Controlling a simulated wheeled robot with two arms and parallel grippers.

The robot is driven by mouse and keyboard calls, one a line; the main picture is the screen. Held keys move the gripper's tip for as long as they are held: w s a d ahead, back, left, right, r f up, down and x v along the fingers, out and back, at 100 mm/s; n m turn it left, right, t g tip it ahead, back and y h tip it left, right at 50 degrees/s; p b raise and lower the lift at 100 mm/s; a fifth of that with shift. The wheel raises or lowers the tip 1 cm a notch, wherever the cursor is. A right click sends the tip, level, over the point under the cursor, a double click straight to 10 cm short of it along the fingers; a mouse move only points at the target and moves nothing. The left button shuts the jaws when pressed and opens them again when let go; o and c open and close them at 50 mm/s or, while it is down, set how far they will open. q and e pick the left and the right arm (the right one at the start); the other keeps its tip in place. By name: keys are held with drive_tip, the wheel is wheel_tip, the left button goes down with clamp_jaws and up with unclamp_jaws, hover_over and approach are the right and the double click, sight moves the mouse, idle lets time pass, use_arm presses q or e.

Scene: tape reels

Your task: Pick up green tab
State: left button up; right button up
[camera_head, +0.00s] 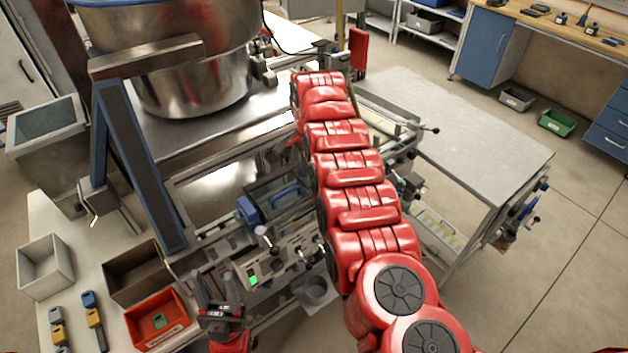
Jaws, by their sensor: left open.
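A small green tab (159,321) lies inside an orange tray (171,342) at the lower left of the head view. My left gripper (217,288) is at the bottom, just right of the tray, with its dark fingers apart and pointing up in the picture. It is apart from the tab, and nothing shows between its fingers. My right arm crosses the view from the bottom right to the upper middle, and its gripper does not show.
A brown open box (133,270), a white box (44,268) and several yellow and blue pieces stand around the tray. A machine with a large steel bowl (190,85) fills the area behind. A grey table (470,135) at the right is clear.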

drive_tip(key=shift+a, duration=0.35)
drive_tip(key=shift+c, duration=2.2)
drive_tip(key=shift+w+d+f, duration=0.1)
drive_tip(key=shift+d, duration=0.2)
drive_tip(key=c, duration=0.5)
clamp_jaws()
drive_tip(key=shift+a, duration=0.1)
